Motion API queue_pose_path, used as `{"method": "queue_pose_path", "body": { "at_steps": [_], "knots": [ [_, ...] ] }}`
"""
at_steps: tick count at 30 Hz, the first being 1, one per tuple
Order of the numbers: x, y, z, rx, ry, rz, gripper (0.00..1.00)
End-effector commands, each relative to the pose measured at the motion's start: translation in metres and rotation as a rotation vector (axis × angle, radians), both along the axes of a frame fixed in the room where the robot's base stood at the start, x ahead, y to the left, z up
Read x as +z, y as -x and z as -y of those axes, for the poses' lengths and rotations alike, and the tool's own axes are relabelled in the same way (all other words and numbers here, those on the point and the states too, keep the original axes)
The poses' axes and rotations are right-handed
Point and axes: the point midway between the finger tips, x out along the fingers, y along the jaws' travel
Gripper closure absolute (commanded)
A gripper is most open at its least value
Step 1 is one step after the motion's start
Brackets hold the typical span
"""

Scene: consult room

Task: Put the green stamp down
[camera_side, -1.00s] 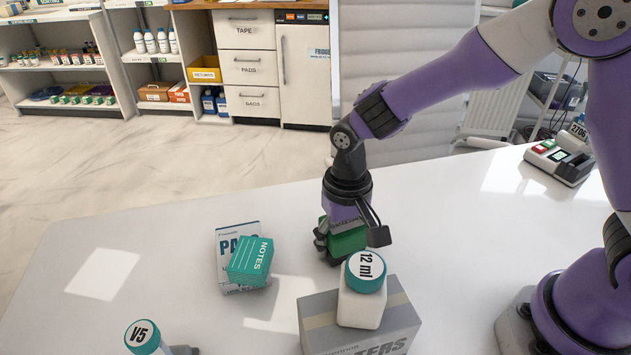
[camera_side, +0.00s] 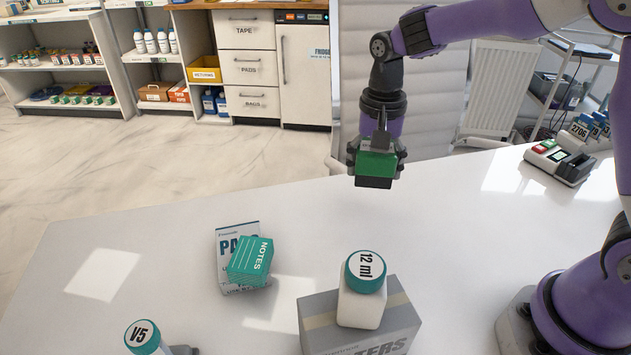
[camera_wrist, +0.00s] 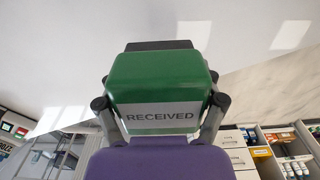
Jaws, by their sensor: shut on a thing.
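The green stamp (camera_side: 376,166) is a block with a dark base. My gripper (camera_side: 377,160) is shut on it and holds it in the air above the far part of the white table (camera_side: 150,240). In the wrist view the stamp (camera_wrist: 160,85) fills the middle, with a white label reading "RECEIVED" facing the camera. The gripper's fingers (camera_wrist: 160,105) press on its left and right sides. The stamp's dark base points away from the gripper.
A 12 ml bottle (camera_side: 362,295) stands on a grey box (camera_side: 400,325) at the front. Teal notes (camera_side: 250,262) lie on a pads box (camera_side: 226,240) to the left. A V5 bottle (camera_side: 145,338) is front left. A stamp holder (camera_side: 560,160) is far right. The table's middle is clear.

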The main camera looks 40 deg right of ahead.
Motion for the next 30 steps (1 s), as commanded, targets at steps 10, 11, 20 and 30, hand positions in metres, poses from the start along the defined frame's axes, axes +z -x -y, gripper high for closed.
{"method": "queue_pose_path", "body": {
  "at_steps": [10, 11, 20, 30],
  "knots": [
    [-0.038, -0.026, 0.057, 0.003, -0.001, 0.001, 0.68],
    [-0.039, -0.027, 0.058, 0.003, -0.001, 0.001, 0.68],
    [-0.077, -0.027, 0.059, 0.005, 0.000, 0.000, 0.68],
    [-0.081, -0.027, 0.059, 0.005, 0.000, 0.001, 0.68]
  ]
}}
